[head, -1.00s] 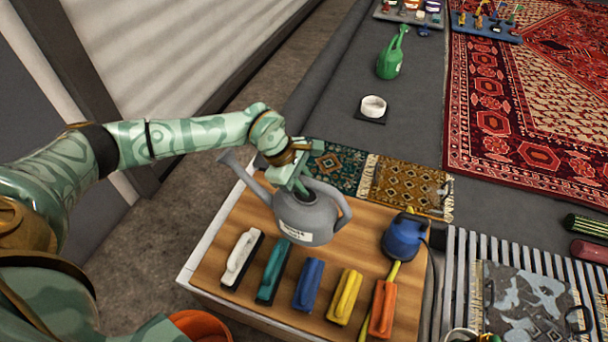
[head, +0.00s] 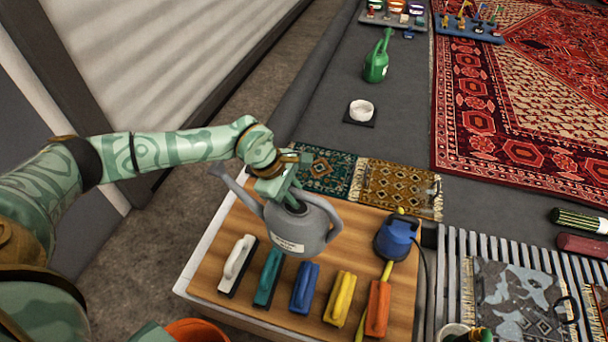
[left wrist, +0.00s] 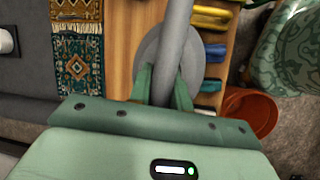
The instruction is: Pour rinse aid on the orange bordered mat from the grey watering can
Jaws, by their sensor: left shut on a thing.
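The grey watering can (head: 297,232) has a pale label on its body and its spout points to the left. My left gripper (head: 290,188) is shut on its handle from above; the grey can (left wrist: 150,55) also shows between my left fingers (left wrist: 163,92) in the left wrist view. The can is over the wooden board, near the brushes; I cannot tell its height above the board. A mat with an orange-gold border (head: 398,187) lies behind the board to the right, beside a green-bordered mat (head: 325,168). A sliver of another mat (head: 604,310) shows orange at the right edge. My right gripper is not in view.
Several coloured brushes (head: 305,288) line the front of the wooden board (head: 225,225), with a blue device (head: 397,238) at its right. A green can (head: 377,58) and white bowl (head: 361,110) stand farther back. A grey patterned mat (head: 520,300) lies on slats. An orange bucket (left wrist: 251,110) is near.

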